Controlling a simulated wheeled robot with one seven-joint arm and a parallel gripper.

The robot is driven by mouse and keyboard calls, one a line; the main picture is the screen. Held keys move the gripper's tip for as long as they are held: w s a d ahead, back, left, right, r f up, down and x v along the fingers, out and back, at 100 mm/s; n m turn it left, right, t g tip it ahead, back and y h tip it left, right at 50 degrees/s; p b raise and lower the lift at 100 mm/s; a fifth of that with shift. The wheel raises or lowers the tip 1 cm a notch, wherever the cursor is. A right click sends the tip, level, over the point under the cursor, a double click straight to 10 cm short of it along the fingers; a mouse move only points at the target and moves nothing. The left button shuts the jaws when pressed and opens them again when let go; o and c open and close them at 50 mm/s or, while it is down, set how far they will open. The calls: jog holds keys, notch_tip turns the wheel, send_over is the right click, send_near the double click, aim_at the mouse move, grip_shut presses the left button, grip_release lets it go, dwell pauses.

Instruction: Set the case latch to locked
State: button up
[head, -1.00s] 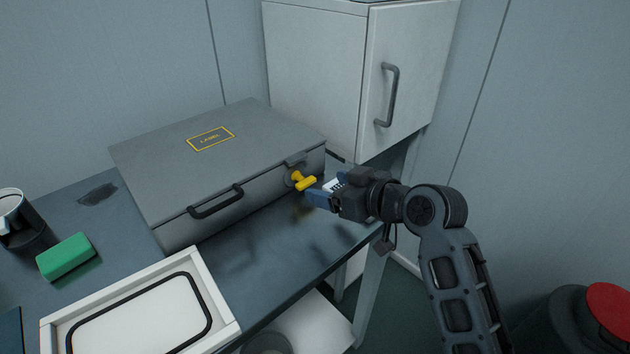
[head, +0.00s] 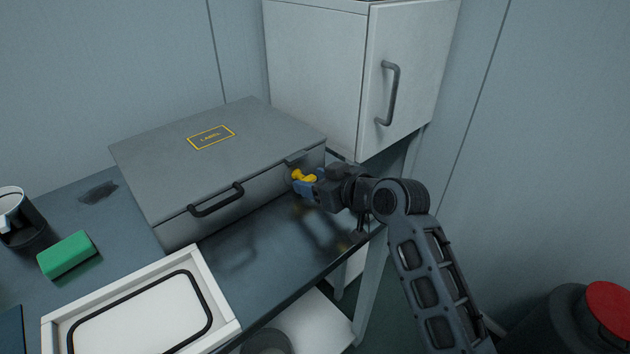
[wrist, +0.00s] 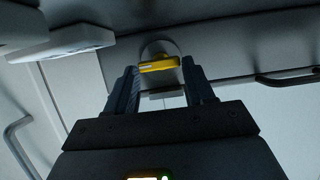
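A closed grey case (head: 205,172) with a dark front handle stands on the dark table. A yellow latch knob (head: 303,176) sits on its front face near the right end; it also shows in the wrist view (wrist: 159,64). My gripper (head: 306,184) is at the latch, its blue fingers around or just beside the yellow knob. In the wrist view my fingers (wrist: 158,85) stand apart, one to each side of the knob's ends, with small gaps showing. The fingers partly hide the latch in the head view.
A white cabinet (head: 315,75) with a grey handle stands behind and right of the case. A white tray (head: 222,318), a green block (head: 66,254) and a mug (head: 14,215) are on the table at left. A red-topped bin (head: 610,306) stands at lower right.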

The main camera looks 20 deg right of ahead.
jog(key=c, duration=0.6)
jog(key=shift+o, duration=0.2)
jog(key=shift+a, duration=0.1)
jog(key=shift+s+a+f+n+t+h+b, duration=0.15)
jog(key=shift+n+h+b, duration=0.2)
jog(key=shift+n, duration=0.25)
jog(key=shift+w+a+n+t+h+b, duration=0.1)
jog(key=shift+n+t+h+b, duration=0.1)
jog(key=shift+n+h, duration=0.35)
jog(key=shift+s+a+f+n+t+h+b, duration=0.1)
jog(key=shift+n+t+h+b, duration=0.2)
jog(key=shift+n, duration=0.35)
jog(key=shift+s+a+f+n+t+h+b, duration=0.15)
jog(key=shift+n+h+b, duration=0.15)
jog(key=shift+n, duration=0.3)
jog(key=n+t+h+b, duration=0.1)
jog(key=n, duration=0.1)
jog(key=n+h, duration=0.1)
jog(key=n, duration=0.1)
jog(key=shift+a+f+n+t+b, duration=0.15)
jog(key=shift+n+t+b, duration=0.15)
jog(key=shift+t+b, duration=0.1)
jog(key=o, duration=1)
